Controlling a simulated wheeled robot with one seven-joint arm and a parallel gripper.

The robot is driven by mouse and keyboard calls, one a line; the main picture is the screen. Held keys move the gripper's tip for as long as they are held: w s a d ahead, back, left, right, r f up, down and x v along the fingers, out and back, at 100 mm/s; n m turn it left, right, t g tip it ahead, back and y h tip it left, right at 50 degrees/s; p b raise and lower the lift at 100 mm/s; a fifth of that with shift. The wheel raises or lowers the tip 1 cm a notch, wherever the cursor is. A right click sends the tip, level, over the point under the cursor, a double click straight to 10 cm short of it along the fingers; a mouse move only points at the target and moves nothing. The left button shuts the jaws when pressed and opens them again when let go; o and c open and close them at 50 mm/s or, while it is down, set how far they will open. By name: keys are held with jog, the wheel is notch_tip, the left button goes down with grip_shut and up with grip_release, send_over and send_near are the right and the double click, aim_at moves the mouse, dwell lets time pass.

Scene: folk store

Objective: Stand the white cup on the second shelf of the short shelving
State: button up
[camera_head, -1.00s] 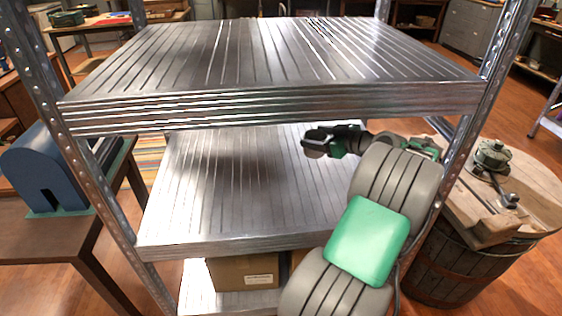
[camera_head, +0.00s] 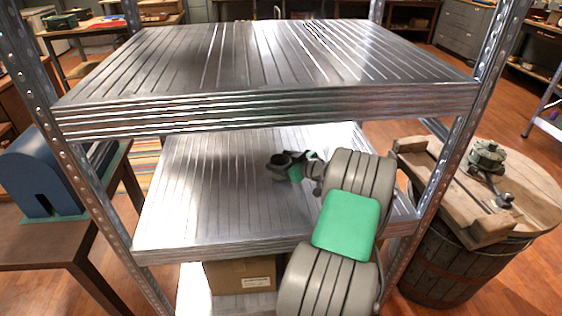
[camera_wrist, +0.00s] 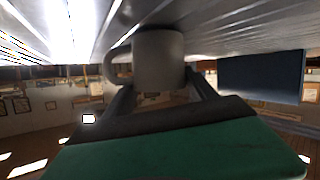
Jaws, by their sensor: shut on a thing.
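The white cup (camera_wrist: 157,55) looks grey in the shade in the wrist view, which is upside down. Its handle points left there. My gripper (camera_wrist: 160,88) is shut on the cup, one finger on each side. In the head view my gripper (camera_head: 289,168) reaches over the middle board (camera_head: 200,190) of the short shelving, below the top board (camera_head: 250,60). The cup is upright, at or just above the board; I cannot tell whether it touches. In the head view the cup is small and dark, hard to part from the gripper.
The middle board is otherwise bare, with free room left of my gripper. A cardboard box (camera_head: 240,275) sits on the board below. Metal posts (camera_head: 470,110) stand at the corners. A barrel (camera_head: 445,260) with wooden pieces is at right, and a blue arched object (camera_head: 45,175) at left.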

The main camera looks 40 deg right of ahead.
jog(key=o, duration=1.8)
jog(key=shift+f, duration=0.1)
jog(key=shift+c, duration=0.2)
